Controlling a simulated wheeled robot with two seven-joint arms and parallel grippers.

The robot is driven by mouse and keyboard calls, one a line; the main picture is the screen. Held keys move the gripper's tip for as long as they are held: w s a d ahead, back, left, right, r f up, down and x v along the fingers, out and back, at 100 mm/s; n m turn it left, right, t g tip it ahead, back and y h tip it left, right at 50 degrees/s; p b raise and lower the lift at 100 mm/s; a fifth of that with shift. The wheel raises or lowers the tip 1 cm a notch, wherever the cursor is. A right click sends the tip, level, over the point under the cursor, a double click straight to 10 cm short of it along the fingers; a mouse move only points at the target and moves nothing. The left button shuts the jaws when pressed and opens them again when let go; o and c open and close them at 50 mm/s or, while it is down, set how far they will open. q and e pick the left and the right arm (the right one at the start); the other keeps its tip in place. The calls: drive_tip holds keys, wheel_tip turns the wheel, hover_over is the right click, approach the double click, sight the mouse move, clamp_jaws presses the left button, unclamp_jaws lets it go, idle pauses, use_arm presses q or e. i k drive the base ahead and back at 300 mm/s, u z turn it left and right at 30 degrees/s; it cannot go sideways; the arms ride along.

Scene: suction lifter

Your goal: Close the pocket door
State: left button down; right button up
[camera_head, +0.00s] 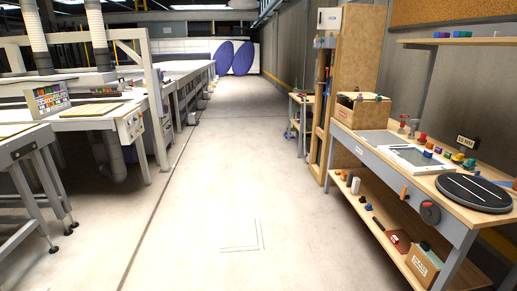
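I cannot clearly make out a pocket door in the head view. A tall wooden cabinet or panel (357,62) stands at the right side of the aisle, with a narrow upright frame (321,125) on its aisle side; I cannot tell whether either is part of the door. Neither of my grippers is in view.
The pale floor (210,180) of the aisle is clear. On the right stands a workbench (397,184) with a black disc (473,192), small items and a loaded lower shelf (377,224). Machine tables (85,123) line the left. Two purple discs (244,58) stand far back.

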sight(328, 18)
drive_tip(key=u, duration=0.1)
drive_tip(key=i, duration=2.25)
drive_tip(key=z, duration=0.55)
drive_tip(key=i, duration=2.35)
drive_tip(key=z, duration=0.95)
drive_tip(key=i, duration=1.15)
drive_tip(key=z, duration=0.3)
